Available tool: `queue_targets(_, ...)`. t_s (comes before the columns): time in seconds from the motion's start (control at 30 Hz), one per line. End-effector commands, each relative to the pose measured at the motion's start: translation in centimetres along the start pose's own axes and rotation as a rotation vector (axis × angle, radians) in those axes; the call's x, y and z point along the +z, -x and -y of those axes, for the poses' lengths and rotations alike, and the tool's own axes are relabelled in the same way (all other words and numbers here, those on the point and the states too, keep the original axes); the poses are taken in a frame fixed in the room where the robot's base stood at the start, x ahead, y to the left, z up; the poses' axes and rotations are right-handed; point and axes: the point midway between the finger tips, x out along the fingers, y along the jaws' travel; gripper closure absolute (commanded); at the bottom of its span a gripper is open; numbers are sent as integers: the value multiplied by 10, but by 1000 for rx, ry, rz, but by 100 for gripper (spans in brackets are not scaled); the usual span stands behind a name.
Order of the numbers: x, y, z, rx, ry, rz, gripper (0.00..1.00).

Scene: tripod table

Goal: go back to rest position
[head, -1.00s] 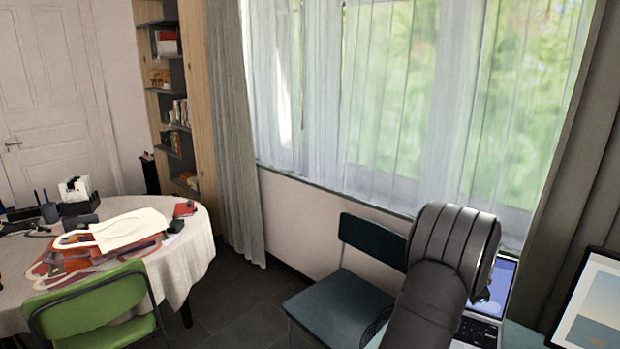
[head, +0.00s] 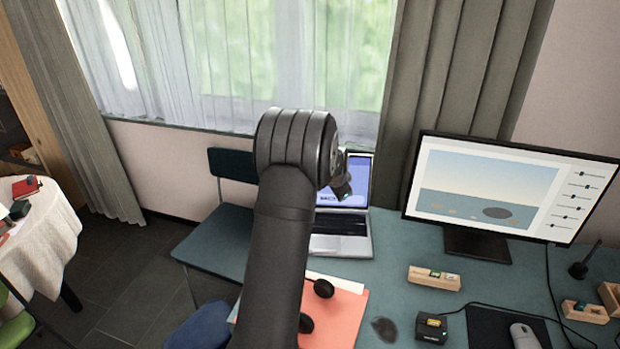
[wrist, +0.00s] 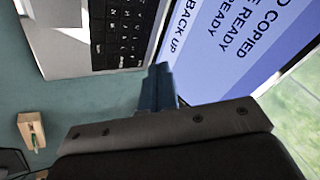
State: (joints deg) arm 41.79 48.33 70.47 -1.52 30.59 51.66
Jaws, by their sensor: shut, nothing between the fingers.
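My gripper (wrist: 158,88) is shut and empty; its blue-grey fingers point at the laptop in the wrist view. In the head view my dark arm rises from the bottom middle and hides most of the gripper; only a small part (head: 342,188) shows at the right of the wrist. The open laptop (head: 342,243) stands on the desk just beyond it. In the wrist view its keyboard (wrist: 120,32) is at upper left and its lit screen (wrist: 235,40), with "COPIED", "READY" and "BACK UP", is at upper right.
The teal desk (head: 395,250) holds a monitor (head: 490,185), a wooden box (head: 434,279), a small black device (head: 431,328), a mouse (head: 524,336) and a salmon folder (head: 345,312) with black headphones partly hidden by my arm. A chair (head: 215,243) stands at left.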

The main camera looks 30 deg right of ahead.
Motion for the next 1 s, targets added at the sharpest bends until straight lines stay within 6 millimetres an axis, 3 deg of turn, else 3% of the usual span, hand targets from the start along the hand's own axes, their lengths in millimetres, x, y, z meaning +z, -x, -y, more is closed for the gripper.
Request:
queue_targets(0.47, -2, 0, -1, 11, -19, 8, 100)
queue_targets(1.0, -25, 13, -13, 201, -315, 107, 100)
